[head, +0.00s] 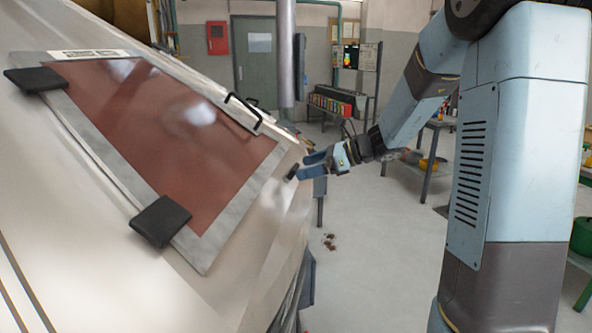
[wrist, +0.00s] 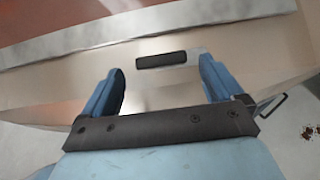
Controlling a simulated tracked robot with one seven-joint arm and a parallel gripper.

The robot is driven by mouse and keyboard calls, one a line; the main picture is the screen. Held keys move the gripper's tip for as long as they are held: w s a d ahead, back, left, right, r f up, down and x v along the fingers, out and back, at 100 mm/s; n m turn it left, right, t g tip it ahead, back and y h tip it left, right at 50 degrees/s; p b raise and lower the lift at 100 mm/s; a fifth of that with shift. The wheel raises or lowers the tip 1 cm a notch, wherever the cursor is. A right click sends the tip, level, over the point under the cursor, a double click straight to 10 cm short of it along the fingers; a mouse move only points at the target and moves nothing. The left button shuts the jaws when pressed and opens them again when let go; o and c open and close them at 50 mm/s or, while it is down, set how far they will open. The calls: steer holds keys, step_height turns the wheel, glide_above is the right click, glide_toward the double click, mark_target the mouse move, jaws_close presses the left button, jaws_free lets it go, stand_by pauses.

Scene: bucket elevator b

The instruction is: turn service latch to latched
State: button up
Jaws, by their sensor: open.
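A small dark bar, which looks like the service latch (head: 292,172), sits on the cream housing just below the lower right side of the framed panel. In the wrist view the latch (wrist: 162,60) lies crosswise, just ahead of the fingertips and roughly centred between them. My gripper (head: 308,166) is beside the latch in the head view. In the wrist view my gripper (wrist: 161,68) has its two blue fingers spread wide, with nothing between them. I cannot tell whether either finger touches the latch. No latch position marking is readable.
The reddish window (head: 165,130) has a grey frame, two black hinge blocks (head: 161,220) and a black handle (head: 243,110). A vertical grey pipe (head: 287,55) stands beyond it. A dark bracket (wrist: 271,104) shows at the housing edge. Open floor (head: 370,245) lies right of the housing.

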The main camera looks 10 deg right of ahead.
mark_target(291, 175)
steer(key=shift+x, duration=1.35)
